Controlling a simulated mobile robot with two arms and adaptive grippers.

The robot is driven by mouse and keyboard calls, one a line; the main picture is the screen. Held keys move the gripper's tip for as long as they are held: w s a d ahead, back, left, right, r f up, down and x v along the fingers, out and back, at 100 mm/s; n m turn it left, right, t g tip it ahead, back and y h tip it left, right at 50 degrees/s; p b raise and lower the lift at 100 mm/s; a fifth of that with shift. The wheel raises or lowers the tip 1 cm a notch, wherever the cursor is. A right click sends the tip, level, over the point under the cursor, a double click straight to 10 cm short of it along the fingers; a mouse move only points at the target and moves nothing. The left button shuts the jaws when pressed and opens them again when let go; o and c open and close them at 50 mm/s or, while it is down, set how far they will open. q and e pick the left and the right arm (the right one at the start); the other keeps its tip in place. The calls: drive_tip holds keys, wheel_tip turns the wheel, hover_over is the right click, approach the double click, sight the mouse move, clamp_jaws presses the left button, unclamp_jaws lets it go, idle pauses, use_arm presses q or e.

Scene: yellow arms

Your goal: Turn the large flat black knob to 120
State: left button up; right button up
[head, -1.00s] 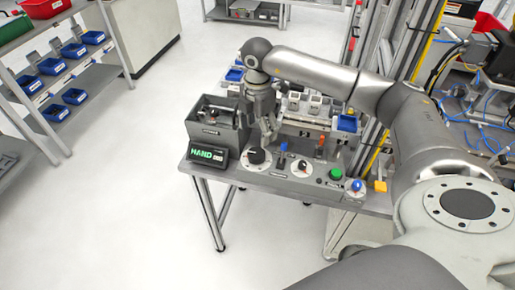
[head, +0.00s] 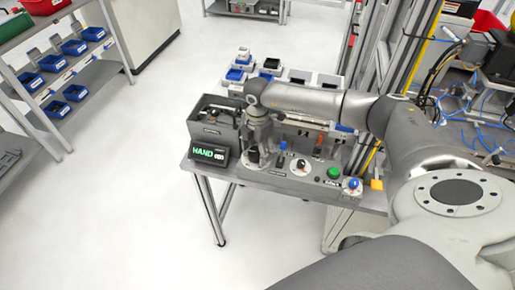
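The large flat black knob (head: 254,158) sits on the left part of the grey control panel (head: 278,177), just right of the display. My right gripper (head: 259,160) points down at this knob, with its fingers around or just in front of it. The fingers hide most of the knob and its dial, so its pointer cannot be read. I cannot tell whether the fingers touch it or how wide they stand. My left gripper is not in view.
A display (head: 208,153) with green characters stands left of the knob, before a grey box (head: 214,120). To the right are a smaller dial knob (head: 300,164), a green button (head: 334,173) and a blue knob (head: 353,184). Blue and white bins stand behind.

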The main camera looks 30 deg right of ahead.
drive_tip(key=c, duration=0.7)
